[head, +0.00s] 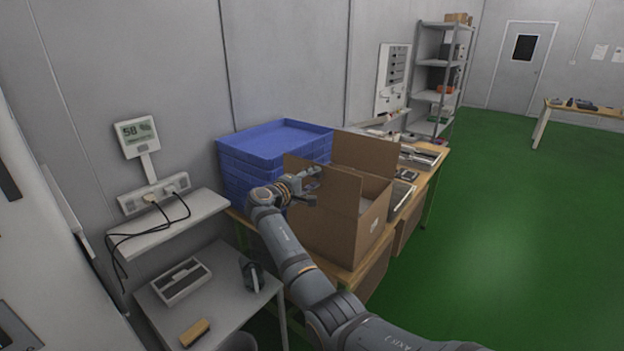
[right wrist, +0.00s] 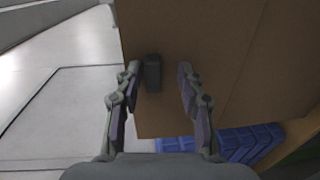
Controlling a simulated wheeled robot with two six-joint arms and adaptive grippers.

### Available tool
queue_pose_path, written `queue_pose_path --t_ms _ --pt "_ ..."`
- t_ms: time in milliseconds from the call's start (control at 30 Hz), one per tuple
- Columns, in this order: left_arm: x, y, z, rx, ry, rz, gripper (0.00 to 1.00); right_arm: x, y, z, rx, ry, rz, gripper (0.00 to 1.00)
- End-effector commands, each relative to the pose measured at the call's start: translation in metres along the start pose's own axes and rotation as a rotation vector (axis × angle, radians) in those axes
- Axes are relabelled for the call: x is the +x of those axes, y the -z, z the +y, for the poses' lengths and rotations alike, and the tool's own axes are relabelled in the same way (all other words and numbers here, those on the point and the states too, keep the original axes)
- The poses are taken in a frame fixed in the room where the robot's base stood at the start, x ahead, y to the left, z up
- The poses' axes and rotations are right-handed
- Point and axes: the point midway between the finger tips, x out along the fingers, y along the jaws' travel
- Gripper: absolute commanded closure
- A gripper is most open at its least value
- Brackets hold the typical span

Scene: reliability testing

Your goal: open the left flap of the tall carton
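The tall brown carton (head: 335,235) stands on the wooden table with its top open. One flap (head: 336,187) stands up on its near left side, and another flap (head: 366,153) stands up at the back. My right gripper (head: 311,186) is at the near left flap, in front of its upper left part. In the right wrist view the right gripper (right wrist: 158,78) is open, its two fingers pointing at the cardboard (right wrist: 215,45). A small dark block (right wrist: 152,73) shows on the cardboard between the fingers, closer to the left finger. My left gripper is not in view.
Stacked blue trays (head: 262,142) stand just left of and behind the carton. A white shelf (head: 168,216) with cables and a grey side table (head: 225,285) are at the left. The green floor (head: 480,230) at right is clear.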

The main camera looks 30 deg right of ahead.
Motion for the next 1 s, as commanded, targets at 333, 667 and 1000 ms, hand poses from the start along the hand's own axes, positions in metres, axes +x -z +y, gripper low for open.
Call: queue_pose_path --t_ms 333,667,1000 --pt "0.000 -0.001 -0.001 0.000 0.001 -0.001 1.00 -0.027 0.001 0.001 0.003 0.000 0.005 0.61" --pt "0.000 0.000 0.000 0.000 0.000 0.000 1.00 -0.102 0.001 -0.001 0.001 0.003 0.003 0.61" --pt "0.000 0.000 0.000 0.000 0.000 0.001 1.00 -0.119 0.000 0.000 0.000 0.000 -0.001 0.61"
